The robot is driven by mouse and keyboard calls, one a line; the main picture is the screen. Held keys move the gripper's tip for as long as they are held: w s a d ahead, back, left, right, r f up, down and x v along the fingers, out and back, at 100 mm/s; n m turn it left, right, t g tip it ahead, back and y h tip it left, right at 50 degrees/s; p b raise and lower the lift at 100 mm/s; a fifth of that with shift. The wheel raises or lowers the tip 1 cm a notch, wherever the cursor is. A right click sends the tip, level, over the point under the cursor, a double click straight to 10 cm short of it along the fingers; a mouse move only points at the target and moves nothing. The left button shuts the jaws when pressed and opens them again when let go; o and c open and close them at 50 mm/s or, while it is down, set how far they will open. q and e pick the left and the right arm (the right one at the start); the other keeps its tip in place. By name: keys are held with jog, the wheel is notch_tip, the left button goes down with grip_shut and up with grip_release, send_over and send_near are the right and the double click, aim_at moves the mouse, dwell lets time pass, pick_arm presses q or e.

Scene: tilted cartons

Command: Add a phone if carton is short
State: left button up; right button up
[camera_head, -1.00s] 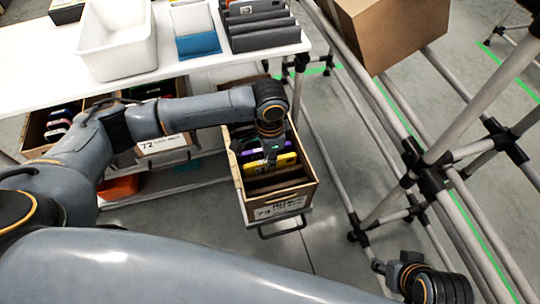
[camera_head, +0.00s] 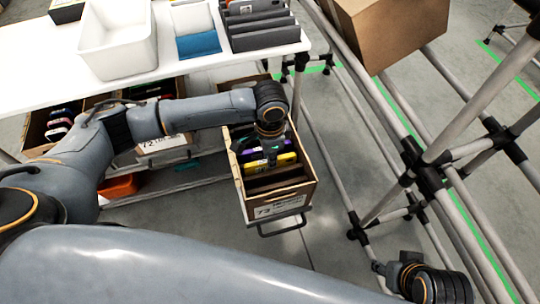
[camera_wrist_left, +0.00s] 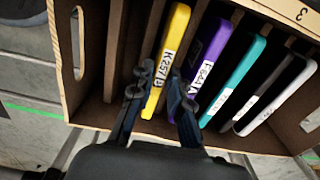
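The pulled-out carton marked 73 (camera_head: 279,208) is tilted towards me below the white table. It holds several upright phones in slots: a yellow phone (camera_wrist_left: 165,62), a purple phone (camera_wrist_left: 208,55), a teal phone (camera_wrist_left: 236,78) and a black-and-white phone (camera_wrist_left: 275,95). Slots to the left of the yellow phone look empty in the left wrist view. My left gripper (camera_wrist_left: 157,84) is down in the carton, its fingers on either side of the yellow phone. Whether they grip it is unclear. My right arm shows at the lower right, but its fingers are not visible.
A second carton marked 72 (camera_head: 165,143) and another carton at the far left stand on the shelf. A white bin (camera_head: 117,45) and grey dividers (camera_head: 262,30) are on the table (camera_head: 40,55). A pipe rack with a brown box (camera_head: 392,30) stands to the right.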

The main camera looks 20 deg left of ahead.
pick_arm(q)
jog(key=shift+o, duration=1.4)
jog(key=shift+r, duration=0.1)
notch_tip(320, 180, up, 12)
